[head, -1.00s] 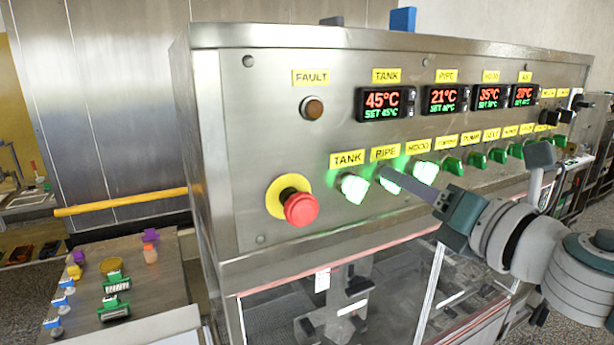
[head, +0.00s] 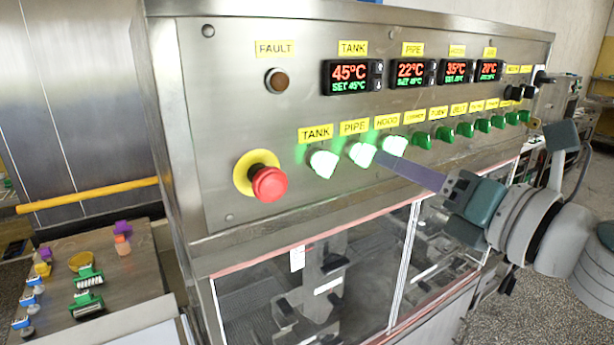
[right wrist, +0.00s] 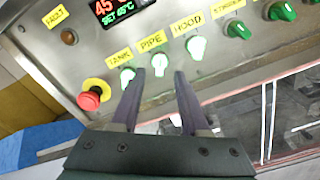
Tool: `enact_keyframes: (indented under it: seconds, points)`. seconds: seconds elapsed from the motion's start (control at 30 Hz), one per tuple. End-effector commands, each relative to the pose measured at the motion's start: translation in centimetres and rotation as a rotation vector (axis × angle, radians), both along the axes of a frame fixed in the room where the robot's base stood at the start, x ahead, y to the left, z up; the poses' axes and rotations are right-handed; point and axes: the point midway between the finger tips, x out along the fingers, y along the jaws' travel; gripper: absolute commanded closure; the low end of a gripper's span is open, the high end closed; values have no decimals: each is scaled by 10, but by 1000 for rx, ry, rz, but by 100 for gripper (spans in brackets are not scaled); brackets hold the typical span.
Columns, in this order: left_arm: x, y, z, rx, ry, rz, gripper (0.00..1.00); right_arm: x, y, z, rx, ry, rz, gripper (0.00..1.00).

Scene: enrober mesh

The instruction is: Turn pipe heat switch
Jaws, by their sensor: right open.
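The pipe heat switch (head: 362,154) is a knob under the yellow PIPE label, glowing pale green in the head view. It shows in the right wrist view (right wrist: 160,64) between the tips of my open fingers, slightly beyond them. My right gripper (head: 382,157) is in front of the panel, its fingers pointing at the pipe switch; whether they touch it I cannot tell. In the right wrist view my right gripper (right wrist: 159,75) has nothing between its fingers. The PIPE display (head: 411,72) reads 22°C. My left gripper is not in view.
The lit TANK switch (head: 322,163) and HOOD switch (head: 394,146) flank the pipe switch closely. Several dark green switches continue to the right. A red emergency stop (head: 269,184) sticks out at left. A side table (head: 130,290) holds brushes and small items.

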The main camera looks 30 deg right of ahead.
Motion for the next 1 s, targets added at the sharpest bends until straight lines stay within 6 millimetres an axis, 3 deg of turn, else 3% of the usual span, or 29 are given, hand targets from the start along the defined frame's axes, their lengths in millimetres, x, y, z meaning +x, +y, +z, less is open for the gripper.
enact_keyframes:
  seconds: [0.1, 0.33, 1.0]
  points:
    - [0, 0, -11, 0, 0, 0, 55, -21, -2, -4, 1, 2, 0, 55]
    - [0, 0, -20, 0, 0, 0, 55, -44, -4, -2, 1, 0, 0, 55]
    - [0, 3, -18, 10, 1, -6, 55, -48, -7, 5, 60, -7, -31, 55]
